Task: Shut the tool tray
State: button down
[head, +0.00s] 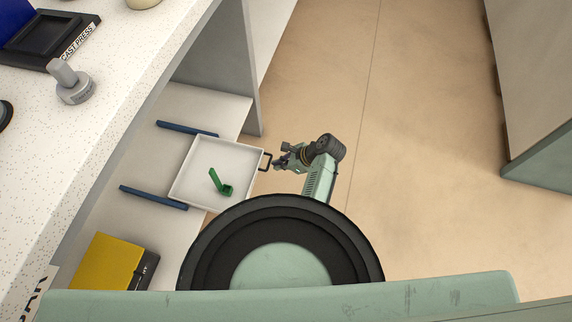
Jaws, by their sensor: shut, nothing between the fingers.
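The tool tray (194,178) is a shallow white square tray in the head view, lying between two dark blue rails on the shelf below the counter. It sits toward the right end of the rails and past them, so it is pulled out. A green tool (219,182) lies in it. A dark handle (266,161) sticks out from its right side. My gripper (277,162) is shut and empty, right beside the handle. I cannot tell whether it touches the handle.
The blue rails (187,129) are fixed on the pale shelf (208,100). A yellow and black box (104,262) stands at the shelf's lower left. The speckled counter (125,80) overhangs on the left, holding a grey knob-like object (72,84). The floor (420,120) to the right is clear.

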jog(key=shift+a, duration=0.1)
dwell(0.3)
jog(key=p, duration=0.5)
send_near(224, 155)
jog(key=x, duration=0.7)
jog(key=shift+w+a+r, duration=0.1)
jog(key=shift+r, duration=0.05)
jog(key=shift+d+r+p, duration=0.2)
jog(key=shift+d+p, duration=0.1)
jog(key=shift+d, duration=0.1)
jog(key=d, duration=0.1)
jog(key=s+d+r+p, duration=0.1)
jog(key=d, duration=0.1)
jog(key=d+r, duration=0.1)
jog(key=shift+s+d+r+p, duration=0.1)
jog(key=shift+s+d+p, duration=0.1)
jog(key=shift+s+p, duration=0.1)
jog(key=v, duration=0.6)
jog(key=shift+v, duration=0.85)
